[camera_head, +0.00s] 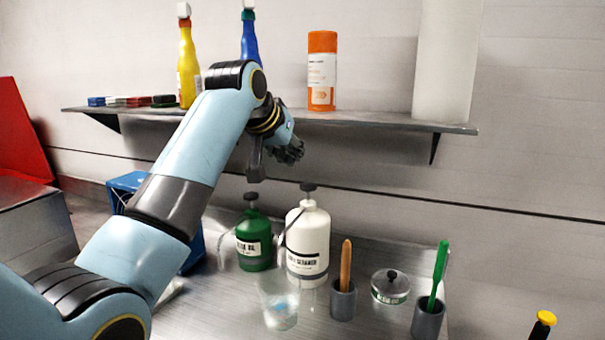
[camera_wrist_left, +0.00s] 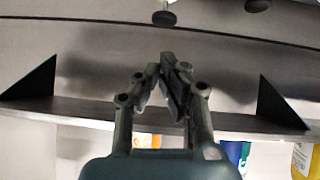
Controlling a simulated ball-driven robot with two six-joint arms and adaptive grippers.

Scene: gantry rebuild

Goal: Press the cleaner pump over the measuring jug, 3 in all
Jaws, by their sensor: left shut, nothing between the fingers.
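A white pump bottle (camera_head: 308,243) and a green pump bottle (camera_head: 254,243) stand side by side on the steel counter, each with a dark pump head. Their labels are too small to read surely, so I cannot tell which is the cleaner. A clear measuring jug (camera_head: 279,303) stands in front of them; its contents are hard to make out. My left gripper (camera_head: 293,152) is shut and empty, above the bottles and apart from them, close to the shelf's front. Its fingers (camera_wrist_left: 167,70) also show in the left wrist view. My right gripper is out of view.
A wall shelf (camera_head: 385,121) behind holds a yellow bottle (camera_head: 187,68), a blue bottle (camera_head: 250,42) and an orange-capped can (camera_head: 322,72). Grey holders (camera_head: 342,302) (camera_head: 427,320) with brushes and a lidded glass dish (camera_head: 390,290) stand right of the jug. A blue crate (camera_head: 127,183) is left.

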